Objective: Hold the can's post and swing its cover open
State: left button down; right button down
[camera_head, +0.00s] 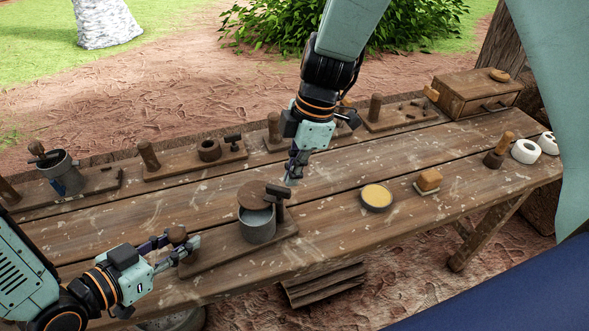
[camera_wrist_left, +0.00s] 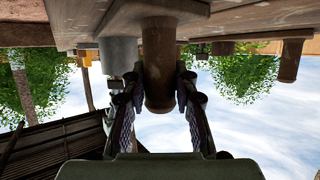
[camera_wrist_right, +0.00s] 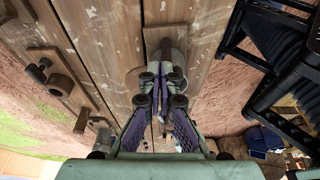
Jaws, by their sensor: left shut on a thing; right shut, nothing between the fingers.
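The can (camera_head: 258,231) is a grey cylinder standing on a wooden board (camera_head: 225,254) near the table's front. Its round brown cover (camera_head: 253,194) sits off-centre over the mouth, toward the back, and part of the inside shows in front. A dark handle piece (camera_head: 279,191) stands at the can's right side. The short wooden post (camera_head: 178,235) is at the board's left end. My left gripper (camera_head: 180,247) is shut around it; the post (camera_wrist_left: 159,70) shows between the fingers in the left wrist view. My right gripper (camera_head: 291,180) is shut and empty, just behind the handle piece; contact is unclear.
Several other boards with posts line the back edge, one with another grey can (camera_head: 60,174). To the right are a yellow-filled dish (camera_head: 376,197), a wooden-topped block (camera_head: 429,181), white rings (camera_head: 526,151) and a wooden box (camera_head: 476,94).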

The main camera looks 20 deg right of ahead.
jog(key=shift+s+d, duration=0.1)
jog(key=shift+s, duration=0.6)
dwell(0.5)
jog(key=shift+s, duration=0.35)
jog(key=shift+s, duration=0.2)
dwell(0.4)
jog(key=a+v, duration=0.1)
jog(key=v, duration=0.5)
dwell(0.4)
jog(key=shift+r, duration=0.15)
